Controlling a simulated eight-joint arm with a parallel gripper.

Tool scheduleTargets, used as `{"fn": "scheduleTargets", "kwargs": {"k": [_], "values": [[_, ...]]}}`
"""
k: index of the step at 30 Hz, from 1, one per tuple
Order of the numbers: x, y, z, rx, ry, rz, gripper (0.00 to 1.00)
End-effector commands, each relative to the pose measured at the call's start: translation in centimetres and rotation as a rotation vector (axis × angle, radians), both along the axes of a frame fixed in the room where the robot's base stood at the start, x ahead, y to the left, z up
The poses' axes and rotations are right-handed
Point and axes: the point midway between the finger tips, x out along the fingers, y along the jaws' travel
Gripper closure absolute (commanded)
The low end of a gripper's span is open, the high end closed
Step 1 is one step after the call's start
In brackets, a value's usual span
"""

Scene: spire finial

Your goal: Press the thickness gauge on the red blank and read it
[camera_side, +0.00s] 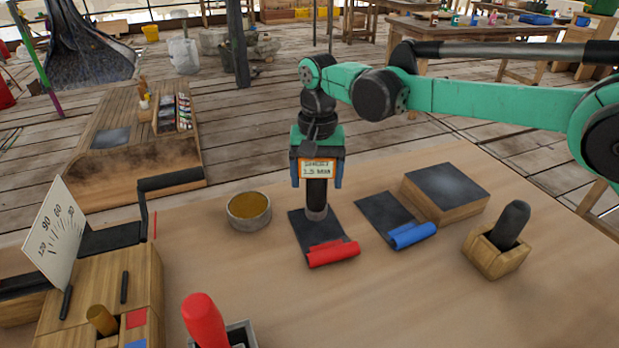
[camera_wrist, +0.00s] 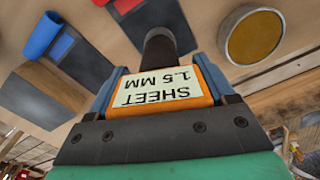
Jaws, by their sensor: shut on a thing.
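My gripper (camera_side: 318,180) is shut on the thickness gauge, an orange-framed device with a pale display (camera_side: 318,168) and a dark barrel below. The gauge stands upright, its tip on or just over the dark sheet of the red blank (camera_side: 303,229), which has a red rolled edge (camera_side: 333,253). In the wrist view the display (camera_wrist: 160,87) reads "SHEET 1.5 MM", upside down. The blue blank (camera_side: 386,212), a dark sheet with a blue rolled edge (camera_side: 412,235), lies to the right. Whether the tip is touching is hard to tell.
A dark-topped wooden block (camera_side: 447,190) sits behind the blue blank. A wooden holder (camera_side: 494,255) with a dark handle is at right. A round tin (camera_side: 248,208) is left of the red blank. At left are a bending device with an angle dial (camera_side: 55,235) and a red handle (camera_side: 204,320).

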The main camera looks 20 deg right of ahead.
Motion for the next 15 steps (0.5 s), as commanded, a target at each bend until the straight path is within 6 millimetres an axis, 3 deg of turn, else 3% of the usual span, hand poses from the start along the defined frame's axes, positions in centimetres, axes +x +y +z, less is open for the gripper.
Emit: {"fn": "scheduleTargets", "kwargs": {"k": [15], "values": [[0.0, 0.0, -1.6, 0.0, 0.0, 0.0, 0.97]]}}
